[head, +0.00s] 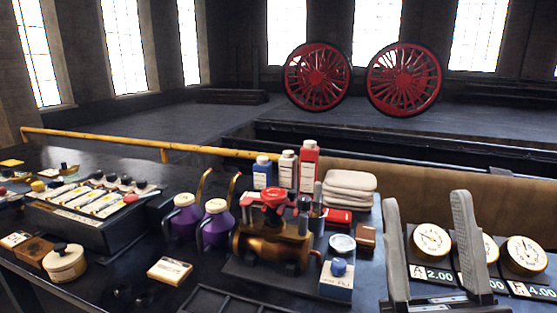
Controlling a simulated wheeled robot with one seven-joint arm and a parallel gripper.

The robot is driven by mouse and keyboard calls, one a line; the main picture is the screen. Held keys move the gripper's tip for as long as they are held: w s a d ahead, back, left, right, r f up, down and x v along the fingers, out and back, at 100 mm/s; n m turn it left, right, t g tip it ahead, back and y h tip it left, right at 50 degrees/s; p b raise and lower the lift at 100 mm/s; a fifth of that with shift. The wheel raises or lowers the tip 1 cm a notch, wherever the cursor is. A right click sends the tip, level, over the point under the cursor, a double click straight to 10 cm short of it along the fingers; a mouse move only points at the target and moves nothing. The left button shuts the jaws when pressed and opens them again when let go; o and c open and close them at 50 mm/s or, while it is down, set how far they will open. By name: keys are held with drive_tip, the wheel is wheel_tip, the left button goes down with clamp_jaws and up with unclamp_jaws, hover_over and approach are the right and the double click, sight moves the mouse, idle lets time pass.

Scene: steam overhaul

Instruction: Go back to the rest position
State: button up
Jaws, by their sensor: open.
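My gripper (426,200) shows at the lower right of the head view. Its two long grey fingers stand wide apart and point up and away from me. The right finger partly covers one of the round gauges. The rest of my arm is out of view.
On the dark bench stand purple oil cans (216,222), bottles (309,166), folded cloths (349,190), a blue-capped box (337,280) and gauges (431,240) on price-like plates. A rack (88,205) and round tin (65,263) are left. A yellow rail (120,142) runs behind.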

drive_tip(key=s+d+f+m+g+h+p, duration=0.1)
drive_tip(key=s+d+f+m+g+h, duration=0.25)
drive_tip(key=f, duration=0.55)
drive_tip(key=s+d+f+m+g+h+p, duration=0.1)
drive_tip(key=s+f+m+g+h, duration=0.25)
drive_tip(key=f+m+h, duration=0.4)
drive_tip(key=s+f+n+g+y+p, duration=0.1)
drive_tip(key=s+f+n+g+y, duration=0.1)
drive_tip(key=s+f, duration=0.4)
drive_tip(key=s+f+n+g+y+p, duration=0.1)
drive_tip(key=s+f+g, duration=0.4)
drive_tip(key=s, duration=0.7)
wheel_tip(320, 180, down, 2)
drive_tip(key=shift+s+d+f+n+g+y+p, duration=0.3)
drive_tip(key=shift+n+y+p, duration=0.1)
drive_tip(key=shift+y+p, duration=0.25)
